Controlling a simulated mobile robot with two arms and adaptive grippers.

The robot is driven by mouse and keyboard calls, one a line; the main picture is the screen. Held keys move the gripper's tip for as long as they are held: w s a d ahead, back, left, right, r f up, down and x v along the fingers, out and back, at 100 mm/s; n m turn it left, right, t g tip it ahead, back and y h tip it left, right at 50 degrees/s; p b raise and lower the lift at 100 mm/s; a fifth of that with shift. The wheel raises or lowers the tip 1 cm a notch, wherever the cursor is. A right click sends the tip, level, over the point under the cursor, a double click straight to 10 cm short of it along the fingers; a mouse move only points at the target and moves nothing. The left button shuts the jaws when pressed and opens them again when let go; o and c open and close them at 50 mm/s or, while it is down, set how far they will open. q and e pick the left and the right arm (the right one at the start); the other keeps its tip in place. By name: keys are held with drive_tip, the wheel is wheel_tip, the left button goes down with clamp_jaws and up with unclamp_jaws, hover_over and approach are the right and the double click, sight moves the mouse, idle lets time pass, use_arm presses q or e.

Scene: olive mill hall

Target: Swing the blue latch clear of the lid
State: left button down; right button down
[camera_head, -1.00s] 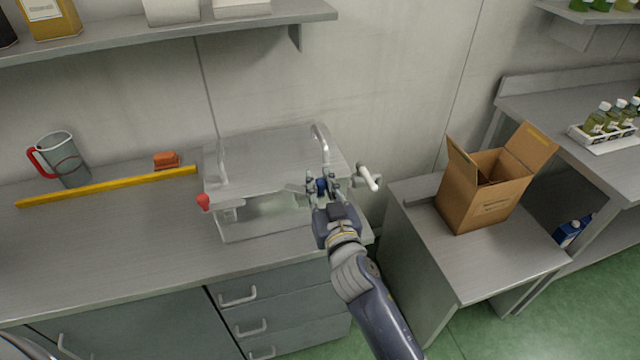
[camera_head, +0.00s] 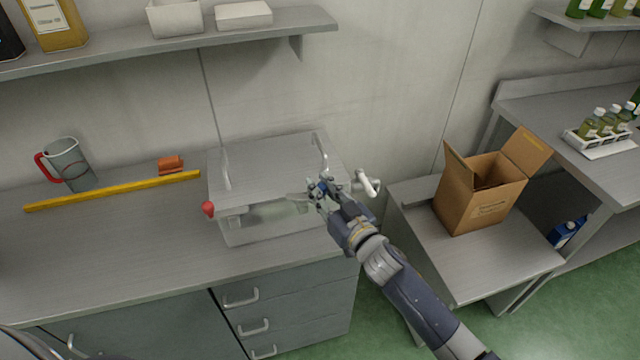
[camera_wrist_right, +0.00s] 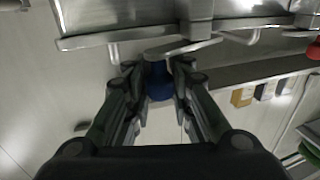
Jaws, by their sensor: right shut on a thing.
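A metal box with a shut lid (camera_head: 265,163) stands on the counter in the head view. Two upright handles are on the lid. The blue latch (camera_wrist_right: 158,82) shows between the fingers in the right wrist view, below the box's metal edge. My right gripper (camera_head: 321,189) is at the box's front right corner; it also shows in the wrist view (camera_wrist_right: 157,74). It is shut on the blue latch. In the head view the fingers mostly hide the latch, so I cannot tell whether it overlaps the lid. My left gripper is not in view.
A red knob (camera_head: 208,208) sticks out at the box's left, and a pale handle (camera_head: 367,184) at its right. A yellow bar (camera_head: 115,190), an orange block (camera_head: 171,164) and a jug (camera_head: 68,165) are left. An open carton (camera_head: 482,195) stands on the right bench.

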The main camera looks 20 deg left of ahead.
drive_tip(key=shift+w+d+n+g+y, duration=0.1)
drive_tip(key=shift+w+n+g+y, duration=0.3)
drive_tip(key=shift+g, duration=0.1)
drive_tip(key=shift+w+a+f+n+g+y+b, duration=0.1)
drive_tip(key=shift+w+a+n+g+y+b, duration=0.15)
drive_tip(key=shift+n+g+y+b, duration=0.6)
drive_tip(key=shift+w+a+n+g+y+b, duration=0.1)
drive_tip(key=shift+w+n+g+y+b, duration=0.25)
drive_tip(key=shift+n+g, duration=0.55)
drive_tip(key=shift+s+m+g, duration=0.15)
drive_tip(key=shift+m+g, duration=0.1)
drive_tip(key=c, duration=1.4)
unclamp_jaws()
drive_tip(key=v, duration=1.2)
